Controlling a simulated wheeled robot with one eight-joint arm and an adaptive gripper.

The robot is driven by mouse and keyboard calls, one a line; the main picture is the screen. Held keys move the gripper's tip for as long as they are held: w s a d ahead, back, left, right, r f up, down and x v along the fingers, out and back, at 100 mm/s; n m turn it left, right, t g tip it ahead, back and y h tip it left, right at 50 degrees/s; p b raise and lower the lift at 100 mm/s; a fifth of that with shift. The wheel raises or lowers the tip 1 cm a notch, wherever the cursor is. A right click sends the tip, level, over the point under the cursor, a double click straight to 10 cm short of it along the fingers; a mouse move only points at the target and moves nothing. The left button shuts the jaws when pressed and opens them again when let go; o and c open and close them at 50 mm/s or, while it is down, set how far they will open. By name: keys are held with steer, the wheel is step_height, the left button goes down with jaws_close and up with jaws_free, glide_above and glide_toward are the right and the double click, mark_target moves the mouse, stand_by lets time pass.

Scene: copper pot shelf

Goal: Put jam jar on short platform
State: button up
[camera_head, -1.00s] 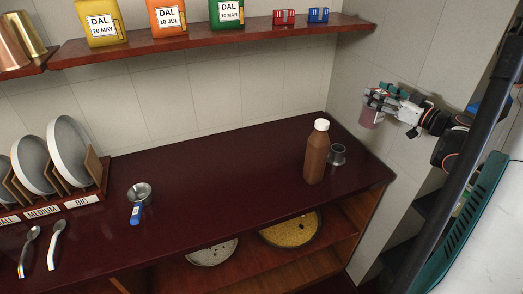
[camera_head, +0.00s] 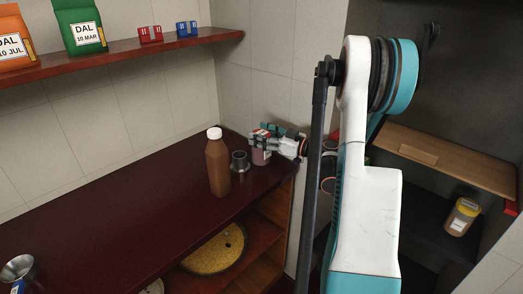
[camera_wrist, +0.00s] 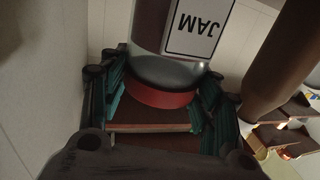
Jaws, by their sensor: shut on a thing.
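The jam jar (camera_wrist: 158,28) shows large in the wrist view, with a red lid (camera_wrist: 160,97) and a "JAM" label that reads upside down there. My gripper (camera_head: 265,139) is shut on the jar near its lid; the teal fingers (camera_wrist: 160,105) lie on both sides of it. In the head view the jar's pinkish body (camera_head: 261,157) hangs below the fingers, by the right end of the dark red counter (camera_head: 110,210). I cannot tell whether its base touches the counter. No short platform can be identified for certain.
A brown bottle with a white cap (camera_head: 218,165) and a small metal cup (camera_head: 239,162) stand left of the jar. A wall rises behind. At right are a wooden shelf (camera_head: 470,168) and a yellow-lidded jar (camera_head: 462,217). The counter's middle is clear.

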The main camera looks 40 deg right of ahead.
steer(key=shift+f+b, duration=0.85)
steer(key=shift+f, duration=1.35)
steer(key=shift+f, duration=0.1)
steer(key=o, duration=1.7)
steer(key=shift+o, duration=0.2)
steer(key=shift+s, duration=0.15)
steer(key=p+v, duration=0.3)
steer(key=v, duration=0.8)
steer(key=shift+s+d+p, duration=0.2)
steer(key=shift+s+p, duration=0.15)
